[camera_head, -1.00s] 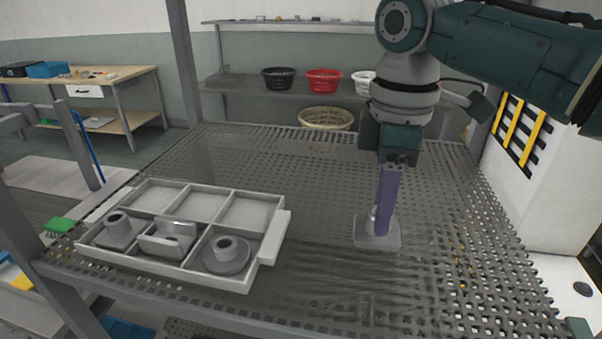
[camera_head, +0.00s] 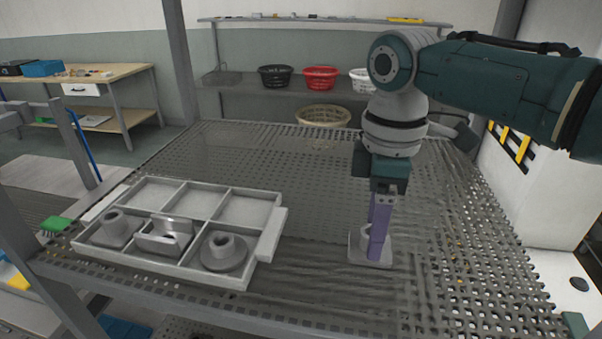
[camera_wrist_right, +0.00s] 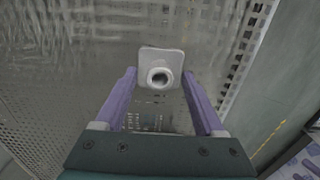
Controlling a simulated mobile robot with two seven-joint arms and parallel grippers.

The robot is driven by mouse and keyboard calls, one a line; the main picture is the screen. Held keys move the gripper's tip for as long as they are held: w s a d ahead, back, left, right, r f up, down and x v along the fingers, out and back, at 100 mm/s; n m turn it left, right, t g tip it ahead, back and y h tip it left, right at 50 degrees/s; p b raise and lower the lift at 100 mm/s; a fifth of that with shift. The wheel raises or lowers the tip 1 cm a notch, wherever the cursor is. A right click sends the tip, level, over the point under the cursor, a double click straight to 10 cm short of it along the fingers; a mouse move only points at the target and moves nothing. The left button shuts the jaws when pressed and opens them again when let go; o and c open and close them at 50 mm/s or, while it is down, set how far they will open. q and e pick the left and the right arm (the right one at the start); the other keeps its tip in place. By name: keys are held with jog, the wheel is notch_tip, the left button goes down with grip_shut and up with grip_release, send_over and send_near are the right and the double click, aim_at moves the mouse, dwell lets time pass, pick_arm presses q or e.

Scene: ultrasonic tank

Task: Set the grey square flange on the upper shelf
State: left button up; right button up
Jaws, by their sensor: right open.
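The grey square flange (camera_head: 356,248) rests on the perforated metal shelf (camera_head: 320,285), right of the tray. It has a flat square plate with rounded corners and a raised round collar. My right gripper (camera_head: 376,252) points straight down over it with its purple fingers apart. In the right wrist view the flange (camera_wrist_right: 160,57) sits between the tips of the open fingers (camera_wrist_right: 159,76), with a gap on each side of its collar. In the head view the fingers hide part of the flange. My left gripper is out of view.
A light grey compartment tray (camera_head: 280,225) stands left on the shelf, with grey parts in its front compartments and empty back ones. Baskets stand on a rear rack, including a red basket (camera_head: 320,78). The shelf behind the flange is clear. Posts rise at the shelf's corners.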

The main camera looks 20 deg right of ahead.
jog(key=shift+r, duration=0.1)
jog(key=shift+r, duration=0.25)
notch_tip(320, 180, up, 11)
jog(key=shift+m+t+y, duration=0.3)
jog(key=shift+m, duration=0.2)
jog(key=s+a+f, duration=0.1)
jog(key=f, duration=0.1)
jog(key=s+a+f, duration=0.2)
jog(key=f, duration=0.1)
jog(key=s+a+f, duration=0.1)
jog(key=f, duration=0.1)
jog(key=shift+s+a+f, duration=0.15)
jog(key=shift+s+a, duration=0.05)
jog(key=shift+s, duration=0.1)
jog(key=s+f, duration=0.1)
jog(key=s+a+f+m, duration=0.1)
jog(key=s, duration=0.1)
jog(key=s+a+f+m, duration=0.1)
jog(key=s+f, duration=0.1)
jog(key=shift+s+a+t+y, duration=0.2)
jog(key=shift+a+t+y, duration=0.1)
jog(key=shift+t, duration=0.1)
jog(key=s+d+m+t+h, duration=0.1)
jog(key=s+m, duration=0.5)
jog(key=s, duration=0.6)
jog(key=shift+s+d+m+t, duration=0.25)
jog(key=shift+d+m+t, duration=0.25)
jog(key=shift+d, duration=0.6)
